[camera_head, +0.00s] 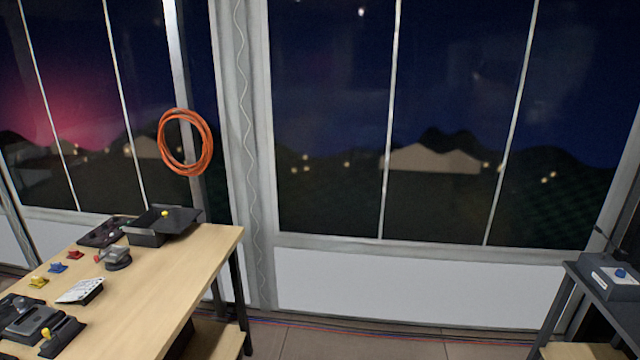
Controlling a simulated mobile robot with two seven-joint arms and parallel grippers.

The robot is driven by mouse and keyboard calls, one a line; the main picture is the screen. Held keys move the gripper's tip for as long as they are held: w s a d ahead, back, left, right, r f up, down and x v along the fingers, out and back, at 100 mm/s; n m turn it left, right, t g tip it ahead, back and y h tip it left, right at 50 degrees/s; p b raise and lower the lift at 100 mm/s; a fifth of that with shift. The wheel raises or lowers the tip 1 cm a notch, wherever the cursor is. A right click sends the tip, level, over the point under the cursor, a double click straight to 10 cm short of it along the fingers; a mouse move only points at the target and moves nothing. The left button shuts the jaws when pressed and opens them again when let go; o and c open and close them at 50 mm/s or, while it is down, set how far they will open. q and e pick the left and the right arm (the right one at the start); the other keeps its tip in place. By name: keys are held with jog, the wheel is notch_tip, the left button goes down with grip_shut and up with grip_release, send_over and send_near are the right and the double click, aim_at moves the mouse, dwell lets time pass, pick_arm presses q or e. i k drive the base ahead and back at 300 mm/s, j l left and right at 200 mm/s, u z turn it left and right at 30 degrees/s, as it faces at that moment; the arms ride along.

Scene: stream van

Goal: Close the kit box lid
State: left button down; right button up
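A dark box (146,239), which looks like the kit box, stands at the far end of the wooden table at the left. A dark flat panel (180,222) at its right side may be its lid; I cannot tell its exact angle. A small yellow thing (165,213) shows at the box's top. Neither of my grippers is in view.
The wooden table (150,300) also holds a dark tray (100,232), a grey device (116,258), a white sheet-like panel (80,290), small coloured pieces (57,267) and dark devices (40,322). A grey box with a blue button (612,278) is at right.

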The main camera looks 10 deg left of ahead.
aim_at(175, 221)
jog(key=i+l+u, duration=0.1)
jog(key=i, duration=1.55)
